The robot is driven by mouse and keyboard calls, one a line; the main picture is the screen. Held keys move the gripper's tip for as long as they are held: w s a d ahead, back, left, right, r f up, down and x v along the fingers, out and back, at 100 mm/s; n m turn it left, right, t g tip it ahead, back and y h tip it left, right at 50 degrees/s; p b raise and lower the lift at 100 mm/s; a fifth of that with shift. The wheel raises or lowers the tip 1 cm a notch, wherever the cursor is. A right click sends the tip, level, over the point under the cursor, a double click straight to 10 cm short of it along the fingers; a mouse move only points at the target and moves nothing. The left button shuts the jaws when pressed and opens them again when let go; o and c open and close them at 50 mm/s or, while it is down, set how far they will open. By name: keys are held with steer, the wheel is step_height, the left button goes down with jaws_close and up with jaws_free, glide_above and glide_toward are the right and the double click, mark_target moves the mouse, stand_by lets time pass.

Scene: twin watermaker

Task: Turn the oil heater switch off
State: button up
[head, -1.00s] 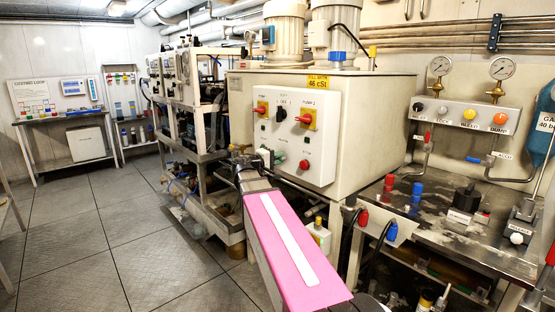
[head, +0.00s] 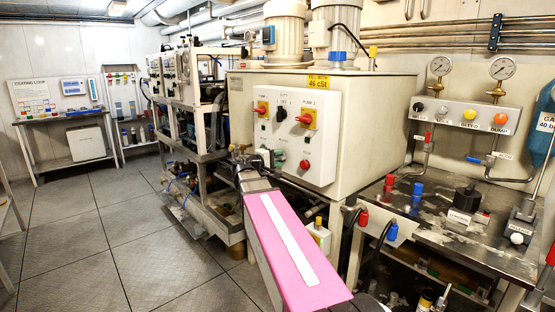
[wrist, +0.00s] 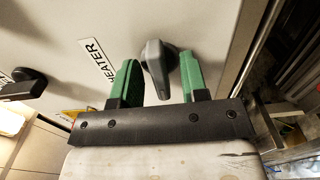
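The heater switch is a dark grey pointer knob (wrist: 158,68) beside a white HEATER label (wrist: 96,60) in the wrist view. My gripper (wrist: 160,60) has its two green fingers apart, one on each side of the knob. The right finger looks very close to the knob; I cannot tell whether it touches. In the head view my gripper (head: 268,156) is at the lower left of the white switch panel (head: 262,132) and hides the knob there.
The panel also carries two red-and-yellow rotary switches (head: 306,119), a black selector (head: 282,113) and a red button (head: 304,164). Another black knob (wrist: 25,84) is at the left of the wrist view. A steel bench (head: 440,225) stands to the right. Open floor (head: 120,230) lies to the left.

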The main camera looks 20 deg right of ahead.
steer(key=shift+a, duration=0.1)
steer(key=v, duration=1)
steer(key=shift+a, duration=0.3)
steer(key=shift+s, duration=0.15)
steer(key=s+f+m+g+y, duration=0.1)
steer(key=s+f+g+y, duration=0.2)
steer(key=f, duration=0.9)
steer(key=s+f+g+y, duration=0.1)
steer(key=s+f+y, duration=0.35)
steer(key=f, duration=0.75)
steer(key=s+a+f+m+g+y, duration=0.1)
steer(key=s+a+f+y, duration=0.2)
steer(key=f, duration=0.3)
steer(key=s+a+f+m+g+y, duration=0.1)
steer(key=s+a+f+m+y, duration=0.1)
steer(key=s+a+f+y, duration=0.2)
step_height(320, 180, down, 3)
steer(key=shift+a+f+y, duration=0.1)
steer(key=shift+a+y, duration=0.9)
steer(key=shift+y, duration=0.25)
steer(key=shift+s, duration=0.15)
